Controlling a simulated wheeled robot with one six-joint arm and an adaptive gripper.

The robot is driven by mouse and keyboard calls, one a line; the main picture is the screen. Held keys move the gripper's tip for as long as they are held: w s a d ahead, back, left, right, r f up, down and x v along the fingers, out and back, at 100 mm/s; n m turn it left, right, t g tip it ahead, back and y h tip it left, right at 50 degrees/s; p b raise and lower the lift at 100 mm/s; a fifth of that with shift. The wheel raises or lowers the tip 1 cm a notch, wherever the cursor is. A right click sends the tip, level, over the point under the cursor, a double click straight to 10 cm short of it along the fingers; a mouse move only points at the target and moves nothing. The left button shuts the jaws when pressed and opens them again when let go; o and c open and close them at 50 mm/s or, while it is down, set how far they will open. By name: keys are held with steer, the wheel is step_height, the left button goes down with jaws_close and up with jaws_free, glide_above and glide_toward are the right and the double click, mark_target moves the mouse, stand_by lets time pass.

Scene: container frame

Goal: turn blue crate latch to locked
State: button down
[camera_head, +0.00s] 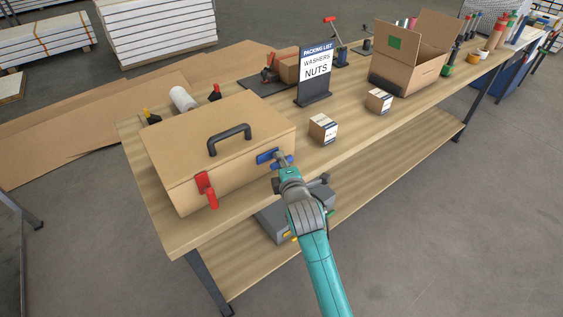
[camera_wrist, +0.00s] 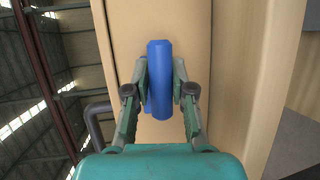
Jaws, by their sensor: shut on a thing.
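The tan crate (camera_head: 190,150) stands on the workbench with its lid down and a dark handle (camera_head: 229,138) on top. The blue latch (camera_head: 266,156) is on the crate's front face, toward the right end. My gripper (camera_head: 279,158) is at the blue latch and partly covers it. In the wrist view, the blue latch (camera_wrist: 159,62) lies between the two fingers of my gripper (camera_wrist: 160,85), which are shut on it. A red latch (camera_head: 207,190) hangs on the same face, toward the left end, and points downward.
Two small boxes (camera_head: 323,129) and the packing list sign (camera_head: 315,72) stand right of and behind the crate. An open carton (camera_head: 412,60) stands farther along the bench. A lower shelf (camera_head: 375,160) runs beneath.

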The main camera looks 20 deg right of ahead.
steer(key=m, duration=0.1)
steer(key=m+g+y, duration=0.1)
steer(key=m, duration=0.1)
steer(key=shift+f+g+y, duration=0.1)
steer(key=shift+g+y, duration=0.2)
steer(key=m+g+y, duration=0.1)
steer(key=m, duration=0.2)
steer(key=shift+y, duration=0.4)
steer(key=m+g+y, duration=0.1)
steer(key=m+y, duration=0.1)
steer(key=m, duration=0.1)
steer(key=shift+f, duration=0.1)
steer(key=shift+m+y, duration=1.1)
steer(key=shift+m, duration=0.1)
steer(key=shift+a+g, duration=0.1)
steer(key=shift+g, duration=0.2)
steer(key=c, duration=1)
jaws_free()
steer(key=shift+c, duration=0.2)
